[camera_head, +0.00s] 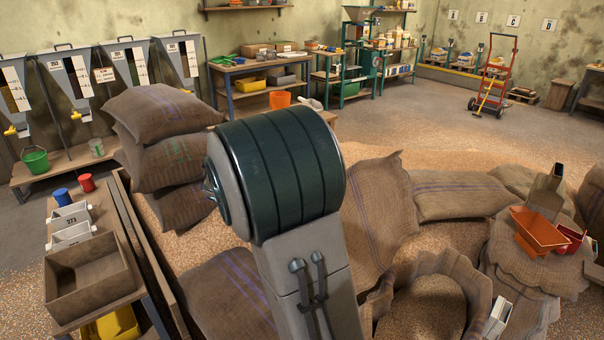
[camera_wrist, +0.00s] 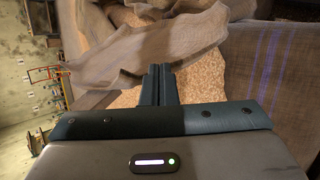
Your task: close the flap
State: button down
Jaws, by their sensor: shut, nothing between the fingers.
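My gripper (camera_wrist: 158,72) shows in the wrist view, its two dark fingers shut together with nothing between them. The fingertips overlap the view of pale grain (camera_wrist: 203,72) at the mouth of a burlap sack. A loose cloth fold (camera_wrist: 150,50) lies just left of and beyond the fingertips; I cannot tell whether they touch. In the head view an open sack (camera_head: 452,268) with a rolled rim holds grain. My arm fills the middle of that view and hides my gripper. I cannot pick out with certainty which part is the flap.
Stacked full sacks (camera_head: 165,115) stand left of my arm. A bench with a wooden tray (camera_head: 88,275) is at the lower left. An orange scoop (camera_head: 540,232) rests on a sack at the right. Loose grain covers the floor nearby; open floor (camera_head: 400,125) lies beyond.

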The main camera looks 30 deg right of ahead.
jog(key=w+d+f+n+t+h+b, duration=0.1)
jog(key=w+n+h, duration=0.1)
jog(key=w+h, duration=0.5)
jog(key=w+d+n+t+h, duration=0.2)
jog(key=w+h, duration=0.1)
jog(key=w, duration=0.7)
jog(key=s+d+r+p, duration=0.2)
jog(key=d, duration=0.8)
jog(key=shift+s+r, duration=0.3)
jog(key=shift+s, duration=0.1)
jog(key=shift+a+r, duration=0.1)
jog(key=shift+a, duration=0.1)
